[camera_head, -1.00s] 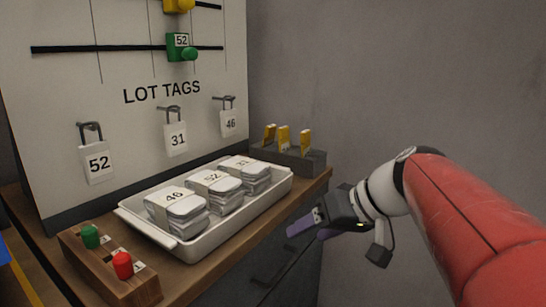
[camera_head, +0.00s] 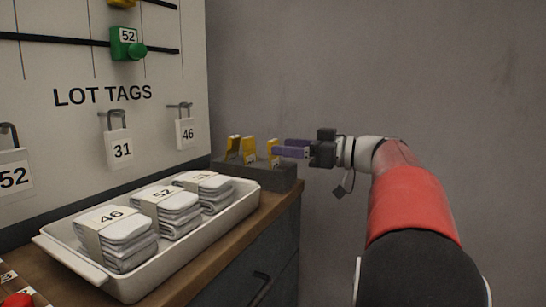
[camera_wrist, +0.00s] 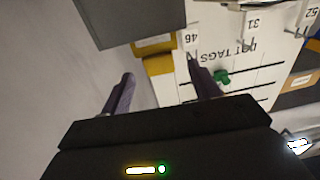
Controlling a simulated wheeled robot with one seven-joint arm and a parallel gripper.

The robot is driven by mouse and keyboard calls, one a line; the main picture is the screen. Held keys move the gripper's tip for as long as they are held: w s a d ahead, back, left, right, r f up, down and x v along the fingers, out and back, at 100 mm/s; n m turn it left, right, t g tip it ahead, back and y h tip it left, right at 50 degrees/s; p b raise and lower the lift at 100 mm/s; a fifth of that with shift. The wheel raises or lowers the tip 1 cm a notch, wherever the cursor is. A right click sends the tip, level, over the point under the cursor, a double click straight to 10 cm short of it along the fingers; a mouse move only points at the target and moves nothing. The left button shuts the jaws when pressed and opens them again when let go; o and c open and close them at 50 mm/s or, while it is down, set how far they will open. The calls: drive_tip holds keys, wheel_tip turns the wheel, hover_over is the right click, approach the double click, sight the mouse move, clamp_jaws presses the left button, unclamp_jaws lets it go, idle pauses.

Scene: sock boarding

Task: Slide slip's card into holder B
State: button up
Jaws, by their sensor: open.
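Yellow cards stand upright in slots of a dark grey block (camera_head: 255,174) at the far end of the bench: a left card (camera_head: 233,147), a middle card (camera_head: 249,149) and a right card (camera_head: 272,153). Their letters are too small to read. My gripper (camera_head: 278,149) is open, its purple fingers pointing left at the right card. In the wrist view a yellow card (camera_wrist: 159,66) shows between the spread fingertips; contact cannot be told. The block (camera_wrist: 130,20) is at the top there. I cannot identify holder B or the slip.
A white tray (camera_head: 200,247) with sock bundles labelled 46, 52 and 31 stands on the wooden bench. A board behind carries LOT TAGS 52, 31 and 46 on hooks and a green slider (camera_head: 127,45) marked 52. Right of the bench is open room before a grey wall.

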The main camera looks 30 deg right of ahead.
drive_tip(key=shift+x, duration=0.9)
drive_tip(key=shift+c, duration=0.3)
drive_tip(key=c, duration=1)
drive_tip(key=shift+r, duration=0.1)
